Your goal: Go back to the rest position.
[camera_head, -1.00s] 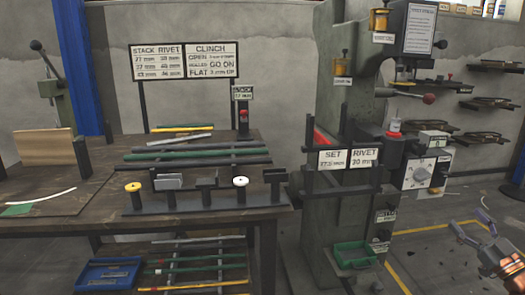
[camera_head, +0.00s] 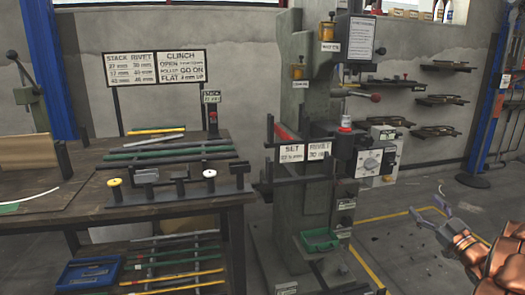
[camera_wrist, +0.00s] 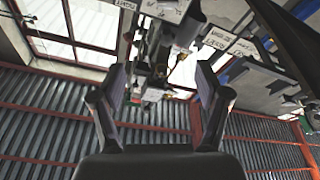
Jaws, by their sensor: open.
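My gripper (camera_head: 430,216) is at the lower right in the head view, open and empty, to the right of the rivet press and above the floor. In the wrist view my gripper (camera_wrist: 160,88) shows its two fingers spread wide apart with nothing between them. The rivet press (camera_head: 310,180) stands upright at the middle of the head view, with a "SET / RIVET" sign (camera_head: 306,152) and a green tray (camera_head: 320,240) low on its front. The wrist view looks upward at windows and roof slats.
A workbench (camera_head: 75,215) with rods and a rack of pegs stands at the left. A blue bin (camera_head: 88,274) lies on its lower shelf. A control box (camera_head: 372,160) sits right of the press. The floor (camera_head: 405,250) around my gripper looks clear, with a yellow line.

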